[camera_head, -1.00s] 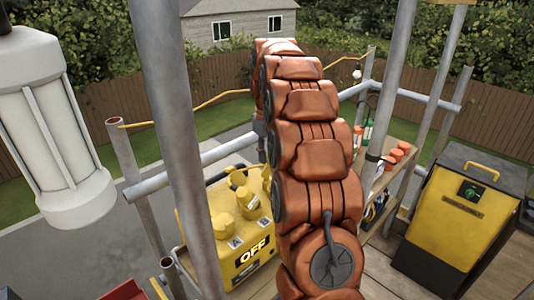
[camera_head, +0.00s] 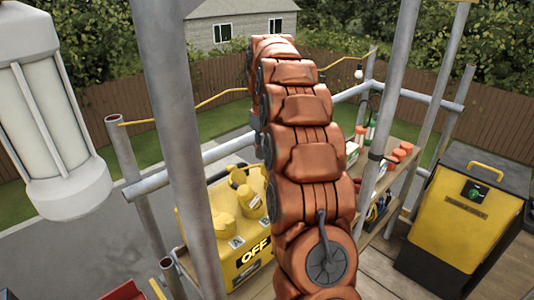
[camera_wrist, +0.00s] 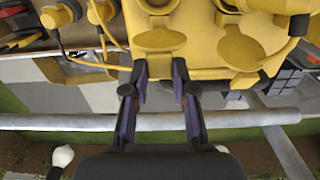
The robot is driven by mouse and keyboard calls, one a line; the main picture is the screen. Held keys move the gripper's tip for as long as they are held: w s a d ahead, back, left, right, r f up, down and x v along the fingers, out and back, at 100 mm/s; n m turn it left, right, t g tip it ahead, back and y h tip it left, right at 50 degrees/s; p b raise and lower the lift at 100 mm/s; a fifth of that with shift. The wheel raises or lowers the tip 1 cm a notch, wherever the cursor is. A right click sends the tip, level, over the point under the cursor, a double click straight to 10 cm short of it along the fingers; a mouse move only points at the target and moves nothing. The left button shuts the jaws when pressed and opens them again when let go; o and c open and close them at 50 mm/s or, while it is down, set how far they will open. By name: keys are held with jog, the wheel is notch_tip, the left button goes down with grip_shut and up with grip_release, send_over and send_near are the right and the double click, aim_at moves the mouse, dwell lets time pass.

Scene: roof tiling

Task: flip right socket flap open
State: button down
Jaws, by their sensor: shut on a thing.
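The yellow power box (camera_head: 243,268) marked OFF stands behind my arm in the head view, with yellow round socket covers (camera_head: 222,226) on top and its right part hidden. In the wrist view its yellow face (camera_wrist: 203,18) fills the top. Two round socket flaps show there, one in the middle (camera_wrist: 160,39) and one to its right (camera_wrist: 240,47). My gripper (camera_wrist: 162,72) has its fingertips at the lower edge of the middle flap, shut on it with the fingers still spaced apart. The head view hides my gripper behind the arm.
Grey scaffold poles (camera_head: 167,100) and a rail (camera_head: 190,162) stand close around the box. A white lantern (camera_head: 50,110) hangs at the left. A yellow-black case (camera_head: 463,215) stands at the right. A wooden shelf (camera_head: 398,172) with orange-capped items is behind the arm.

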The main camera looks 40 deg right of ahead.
jog(key=shift+w+a+f+b, duration=0.1)
jog(key=shift+w+f+b, duration=0.15)
jog(key=shift+w, duration=0.35)
jog(key=shift+w+a+f+b, duration=0.1)
jog(key=shift+w+f+b, duration=0.1)
jog(key=shift+w, duration=0.45)
jog(key=shift+w+a+f+b, duration=0.1)
jog(key=shift+w+f+b, duration=0.15)
jog(key=shift+w, duration=0.35)
jog(key=shift+r, duration=0.1)
jog(key=c, duration=0.9)
grip_release()
